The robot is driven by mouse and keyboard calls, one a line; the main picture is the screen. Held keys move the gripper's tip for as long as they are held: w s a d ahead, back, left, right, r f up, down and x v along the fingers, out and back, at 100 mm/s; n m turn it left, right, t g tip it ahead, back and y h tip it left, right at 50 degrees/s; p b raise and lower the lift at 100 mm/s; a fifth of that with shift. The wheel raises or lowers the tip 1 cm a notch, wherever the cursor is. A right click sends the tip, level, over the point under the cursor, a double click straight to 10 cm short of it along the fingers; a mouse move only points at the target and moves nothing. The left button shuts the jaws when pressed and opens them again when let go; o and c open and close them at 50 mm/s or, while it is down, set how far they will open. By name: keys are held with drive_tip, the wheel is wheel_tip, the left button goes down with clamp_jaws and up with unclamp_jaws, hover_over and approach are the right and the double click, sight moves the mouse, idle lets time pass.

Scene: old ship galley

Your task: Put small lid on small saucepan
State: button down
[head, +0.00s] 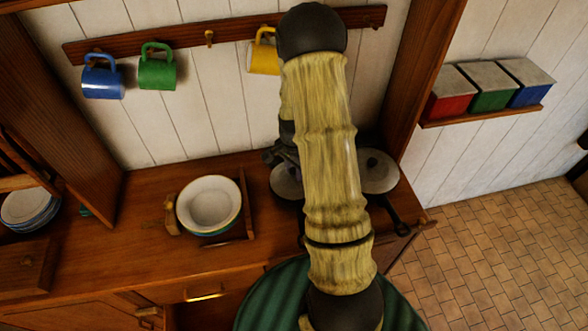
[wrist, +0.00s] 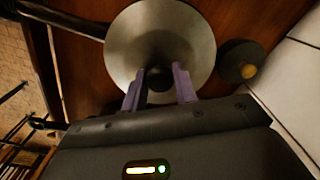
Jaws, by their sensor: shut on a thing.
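My gripper (wrist: 160,84) is shut on the dark knob (wrist: 159,76) of a round grey metal lid (wrist: 160,30), one purple finger on each side. In the head view the lid (head: 285,184) shows only in part, left of my arm, which hides the rest. A dark pan handle (wrist: 62,16) runs to the lid's left edge in the wrist view. The lid hides any pan body beneath it, so I cannot tell whether it rests on the pan or is held above. A second lidded pan (head: 380,172) stands right of my arm in the head view.
A small dark round object with a yellow knob (wrist: 249,71) is beside the lid, near the wall. Stacked bowls (head: 209,204) stand in a wooden rack on the counter at left. Blue (head: 102,78), green (head: 157,69) and yellow (head: 263,56) mugs hang above.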

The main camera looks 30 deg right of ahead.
drive_tip(key=shift+f+b, duration=0.3)
drive_tip(key=shift+f, duration=0.1)
idle(0.3)
drive_tip(key=c, duration=1)
unclamp_jaws()
drive_tip(key=shift+r+p, duration=2.6)
drive_tip(key=shift+r, duration=0.95)
